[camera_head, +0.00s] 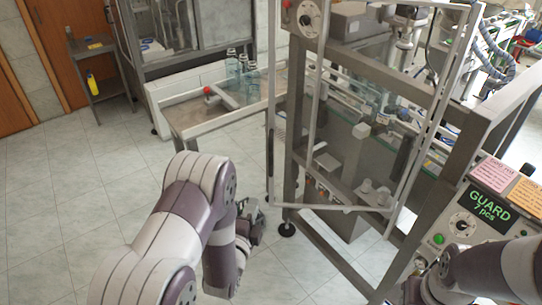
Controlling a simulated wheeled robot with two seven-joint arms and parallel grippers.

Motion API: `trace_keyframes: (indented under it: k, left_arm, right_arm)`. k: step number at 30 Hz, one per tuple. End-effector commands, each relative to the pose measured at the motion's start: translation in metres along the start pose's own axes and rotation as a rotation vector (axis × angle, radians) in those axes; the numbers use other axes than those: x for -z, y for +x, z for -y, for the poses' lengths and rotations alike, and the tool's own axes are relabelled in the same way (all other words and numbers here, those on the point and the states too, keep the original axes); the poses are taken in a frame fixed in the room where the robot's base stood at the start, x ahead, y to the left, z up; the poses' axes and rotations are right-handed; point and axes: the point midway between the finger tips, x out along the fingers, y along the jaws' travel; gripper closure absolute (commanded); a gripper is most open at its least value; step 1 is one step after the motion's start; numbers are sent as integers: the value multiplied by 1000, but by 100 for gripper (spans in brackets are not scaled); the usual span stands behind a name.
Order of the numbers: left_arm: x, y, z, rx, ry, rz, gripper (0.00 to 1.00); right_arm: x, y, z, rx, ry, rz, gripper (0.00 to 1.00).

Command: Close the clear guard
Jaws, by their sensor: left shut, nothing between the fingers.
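The clear guard (335,208) is a see-through panel in a thin pale frame on the front of the grey metal machine (296,120). It appears to stand swung out from the machine, its lower rail reaching in front of the legs. A dark strip like a handle (403,157) shows at its right side. My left gripper (254,222) is low, just left of the guard's lower left corner, shut and empty. It looks apart from the frame. My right gripper (420,292) is at the bottom right edge, partly hidden by my arm; its fingers are unclear.
A control box (482,215) at the right has a display reading "GUARD 7 pcs", a knob and a green button. A metal side table (205,128) with bottles stands behind, left of the machine. Floor at the left is clear.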

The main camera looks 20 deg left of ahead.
Motion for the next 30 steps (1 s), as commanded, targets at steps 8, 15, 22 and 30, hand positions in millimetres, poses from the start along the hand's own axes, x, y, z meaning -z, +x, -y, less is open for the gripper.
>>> trace_keyframes:
  k: [8, 15, 22, 30]
  left_arm:
    - [1, 24, 14, 45, 92, -2, 100]
    - [2, 76, 17, 44, 90, -1, 100]
    - [2, 119, 18, 43, 89, -1, 100]
    - [1, 139, 15, 41, 89, -2, 100]
  right_arm:
    - [1, -12, 0, 0, 0, 0, 57]
    - [4, -31, 0, 0, 0, -1, 57]
    - [6, -48, 0, 0, 0, -1, 57]
    - [6, -54, 0, 0, 0, 0, 57]
